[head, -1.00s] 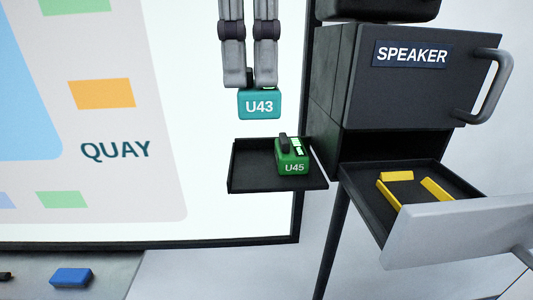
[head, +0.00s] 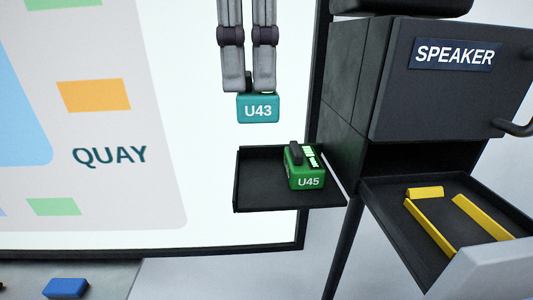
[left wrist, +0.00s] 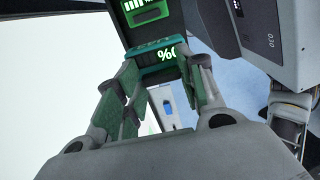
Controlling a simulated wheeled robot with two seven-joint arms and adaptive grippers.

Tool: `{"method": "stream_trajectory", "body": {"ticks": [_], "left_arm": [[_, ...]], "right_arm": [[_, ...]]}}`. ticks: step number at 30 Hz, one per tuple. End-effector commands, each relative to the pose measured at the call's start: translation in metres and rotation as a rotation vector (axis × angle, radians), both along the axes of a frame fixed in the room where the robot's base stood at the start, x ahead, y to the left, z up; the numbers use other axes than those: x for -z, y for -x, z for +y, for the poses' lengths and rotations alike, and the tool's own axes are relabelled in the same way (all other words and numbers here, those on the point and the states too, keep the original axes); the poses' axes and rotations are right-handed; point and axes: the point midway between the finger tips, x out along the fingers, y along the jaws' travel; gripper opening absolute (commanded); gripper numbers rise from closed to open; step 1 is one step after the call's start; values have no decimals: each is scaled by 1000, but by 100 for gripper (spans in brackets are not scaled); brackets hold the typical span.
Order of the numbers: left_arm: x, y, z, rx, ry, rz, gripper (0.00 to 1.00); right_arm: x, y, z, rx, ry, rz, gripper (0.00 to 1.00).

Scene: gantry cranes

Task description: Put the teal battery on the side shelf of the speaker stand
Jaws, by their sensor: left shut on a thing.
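The teal battery (head: 258,109), marked U43, hangs upright from my left gripper (head: 250,88), which is shut on its top. In the head view it is above the left part of the side shelf (head: 262,195), apart from it. The shelf is a black tray on the left side of the speaker stand (head: 435,85). A green battery (head: 306,168), marked U45, stands on the right part of the shelf. In the left wrist view the teal battery (left wrist: 150,55) shows between the fingers, with a lit percent sign. My right gripper is not in view.
An open drawer (head: 425,245) with yellow strips juts out below the speaker cabinet at the right. A large screen marked QUAY (head: 110,155) stands behind. A blue block (head: 67,288) lies at the lower left. The shelf's left part is bare.

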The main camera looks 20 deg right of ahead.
Motion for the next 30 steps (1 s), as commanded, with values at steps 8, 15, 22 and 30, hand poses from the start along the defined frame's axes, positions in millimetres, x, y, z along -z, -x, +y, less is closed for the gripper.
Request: {"method": "stream_trajectory", "body": {"ticks": [8,15,22,30], "left_arm": [[32,0,1,0,0,1,9],[49,0,0,0,2,0,9],[50,0,0,0,3,0,9],[56,0,0,0,2,1,9]], "right_arm": [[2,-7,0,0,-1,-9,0],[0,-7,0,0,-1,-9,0],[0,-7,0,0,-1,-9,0],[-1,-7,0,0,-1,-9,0]]}}
